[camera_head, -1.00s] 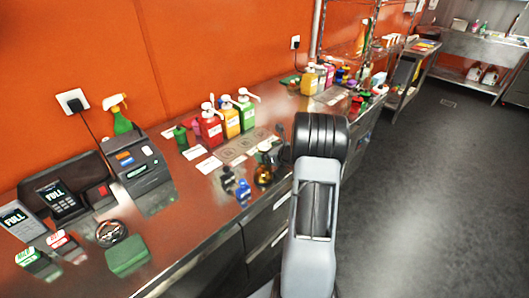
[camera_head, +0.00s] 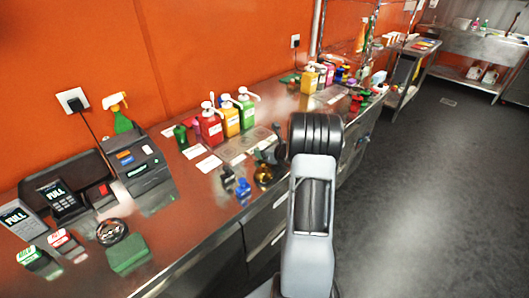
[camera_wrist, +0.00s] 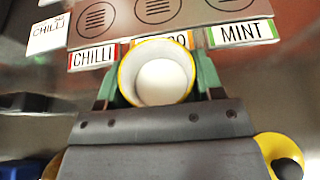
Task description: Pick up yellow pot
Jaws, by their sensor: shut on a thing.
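The yellow pot (camera_wrist: 124,82) shows in the wrist view as a round cup with a yellow rim and a pale inside, seen from above. It sits between the two green fingers of my gripper (camera_wrist: 154,88), which are shut on it from left and right. In the head view my gripper (camera_head: 268,152) is a small dark shape over the counter, beyond the black wrist end of my arm. The pot cannot be made out there. Whether it touches the counter is unclear.
A grey panel (camera_wrist: 190,14) with CHILLI and MINT labels lies just ahead. Red, yellow and green pump bottles (camera_head: 231,118) stand behind it. A yellow item with a dark knob (camera_wrist: 284,158) and blue items (camera_head: 243,189) are close by. The payment terminals (camera_head: 62,200) stand left.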

